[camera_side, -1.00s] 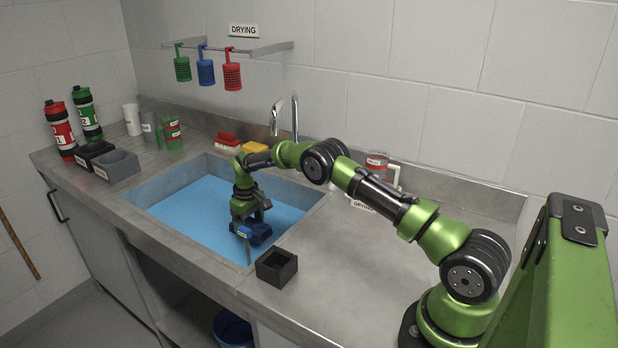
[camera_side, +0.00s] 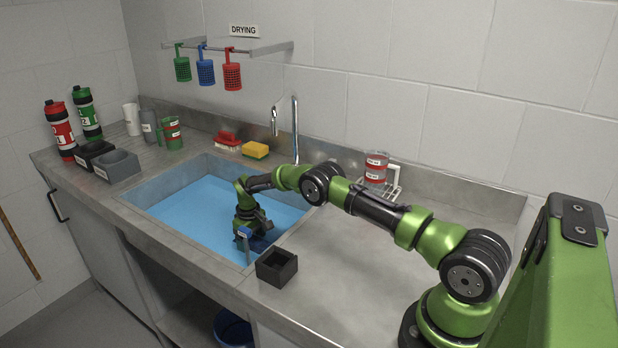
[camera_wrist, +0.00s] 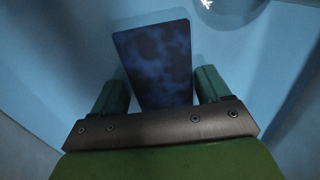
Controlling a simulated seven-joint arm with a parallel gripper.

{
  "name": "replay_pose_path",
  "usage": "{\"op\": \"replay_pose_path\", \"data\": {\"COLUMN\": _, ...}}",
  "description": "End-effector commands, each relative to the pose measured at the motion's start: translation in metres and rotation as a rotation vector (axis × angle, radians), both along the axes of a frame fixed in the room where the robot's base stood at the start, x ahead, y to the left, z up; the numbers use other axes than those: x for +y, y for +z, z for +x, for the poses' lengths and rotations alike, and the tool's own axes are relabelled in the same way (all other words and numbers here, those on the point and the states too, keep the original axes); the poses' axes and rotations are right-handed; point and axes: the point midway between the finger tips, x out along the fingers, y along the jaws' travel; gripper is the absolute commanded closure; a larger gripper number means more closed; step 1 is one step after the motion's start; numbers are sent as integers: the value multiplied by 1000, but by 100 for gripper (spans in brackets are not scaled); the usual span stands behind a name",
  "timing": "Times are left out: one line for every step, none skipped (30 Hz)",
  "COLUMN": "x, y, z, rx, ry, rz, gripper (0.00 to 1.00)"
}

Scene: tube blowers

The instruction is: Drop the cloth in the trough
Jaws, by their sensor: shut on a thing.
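The trough (camera_side: 180,182) is a sink basin filled with blue water, set in the metal counter. My gripper (camera_side: 254,236) is low inside it, at the near right end. A dark blue mottled cloth (camera_wrist: 155,62) is between my two green fingers in the wrist view, where my gripper (camera_wrist: 160,88) is shut on it. In the side view only a dark blue patch of the cloth (camera_side: 263,243) shows beneath my gripper, at or in the water. The fingertips are mostly hidden there.
A black open box (camera_side: 276,267) stands on the counter right of the trough. A tap (camera_side: 294,130), yellow sponge (camera_side: 255,150) and red brush (camera_side: 227,141) are behind it. A small upright label (camera_side: 244,232) is at the trough's near edge.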

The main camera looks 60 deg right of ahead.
Motion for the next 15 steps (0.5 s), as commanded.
{"op": "replay_pose_path", "data": {"x": 0, "y": -2, "z": 0, "rx": 1, "ry": 0, "rz": 0, "gripper": 63}}
{"op": "replay_pose_path", "data": {"x": 0, "y": -3, "z": 0, "rx": 1, "ry": 0, "rz": 0, "gripper": 63}}
{"op": "replay_pose_path", "data": {"x": 0, "y": -4, "z": 0, "rx": 1, "ry": 0, "rz": 0, "gripper": 63}}
{"op": "replay_pose_path", "data": {"x": 0, "y": -5, "z": 0, "rx": 1, "ry": 0, "rz": 0, "gripper": 63}}
{"op": "replay_pose_path", "data": {"x": 0, "y": -6, "z": 0, "rx": 1, "ry": 0, "rz": 0, "gripper": 63}}
{"op": "replay_pose_path", "data": {"x": 0, "y": -6, "z": 0, "rx": 0, "ry": 0, "rz": 0, "gripper": 63}}
{"op": "replay_pose_path", "data": {"x": 0, "y": -6, "z": 0, "rx": 0, "ry": 0, "rz": 0, "gripper": 63}}
{"op": "replay_pose_path", "data": {"x": 0, "y": -6, "z": 0, "rx": 0, "ry": 0, "rz": 0, "gripper": 63}}
{"op": "replay_pose_path", "data": {"x": 0, "y": -6, "z": 0, "rx": 0, "ry": 0, "rz": 0, "gripper": 19}}
{"op": "replay_pose_path", "data": {"x": 0, "y": -6, "z": 0, "rx": 0, "ry": 0, "rz": 0, "gripper": 15}}
{"op": "replay_pose_path", "data": {"x": 0, "y": -6, "z": 0, "rx": 0, "ry": 0, "rz": 0, "gripper": 10}}
{"op": "replay_pose_path", "data": {"x": 0, "y": -6, "z": 0, "rx": 0, "ry": 0, "rz": 0, "gripper": 4}}
{"op": "replay_pose_path", "data": {"x": 0, "y": -6, "z": 0, "rx": 0, "ry": 0, "rz": 0, "gripper": 0}}
{"op": "replay_pose_path", "data": {"x": 0, "y": -6, "z": 0, "rx": 0, "ry": 0, "rz": 0, "gripper": 0}}
{"op": "replay_pose_path", "data": {"x": 0, "y": -6, "z": 0, "rx": 0, "ry": 0, "rz": 0, "gripper": 0}}
